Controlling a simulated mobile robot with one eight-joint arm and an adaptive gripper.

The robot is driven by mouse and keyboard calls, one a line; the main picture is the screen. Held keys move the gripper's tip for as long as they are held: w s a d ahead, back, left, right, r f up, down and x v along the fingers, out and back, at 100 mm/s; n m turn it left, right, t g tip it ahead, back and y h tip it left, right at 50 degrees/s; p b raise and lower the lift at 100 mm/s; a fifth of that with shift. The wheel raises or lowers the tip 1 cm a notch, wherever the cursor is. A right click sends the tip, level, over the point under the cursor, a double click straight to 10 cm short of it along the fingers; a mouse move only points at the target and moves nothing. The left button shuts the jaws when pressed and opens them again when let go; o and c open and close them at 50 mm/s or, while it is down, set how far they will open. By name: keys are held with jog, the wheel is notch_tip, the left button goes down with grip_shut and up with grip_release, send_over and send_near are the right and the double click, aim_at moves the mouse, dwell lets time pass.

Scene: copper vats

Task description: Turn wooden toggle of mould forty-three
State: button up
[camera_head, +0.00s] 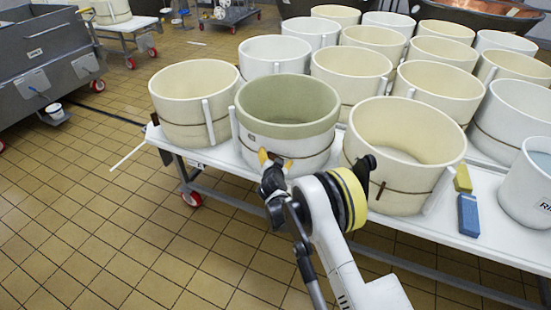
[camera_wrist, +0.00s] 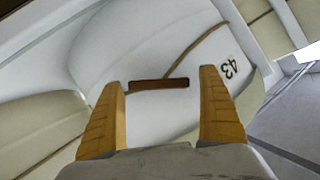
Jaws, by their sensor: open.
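Mould forty-three (camera_head: 288,128) is a round tub with a greenish inner wall, in the front row on the white table. In the wrist view its white side (camera_wrist: 200,60) carries the printed number 43 (camera_wrist: 229,67) and a thin brown cord. The wooden toggle (camera_wrist: 158,84) is a short dark brown bar on that side. It also shows just beside my fingertips in the head view (camera_head: 287,164). My gripper (camera_wrist: 163,90) is open, its two yellow fingers on either side of the toggle's ends, with gaps. I cannot tell whether the fingers touch the mould.
Cream tubs stand close on the left (camera_head: 192,105) and right (camera_head: 405,150) of the mould. A yellow block (camera_head: 463,178) and a blue block (camera_head: 468,215) lie on the white table (camera_head: 430,232) at the right. The tiled floor in front is clear.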

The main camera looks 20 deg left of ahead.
jog(key=v, duration=1.2)
jog(key=shift+c, duration=0.2)
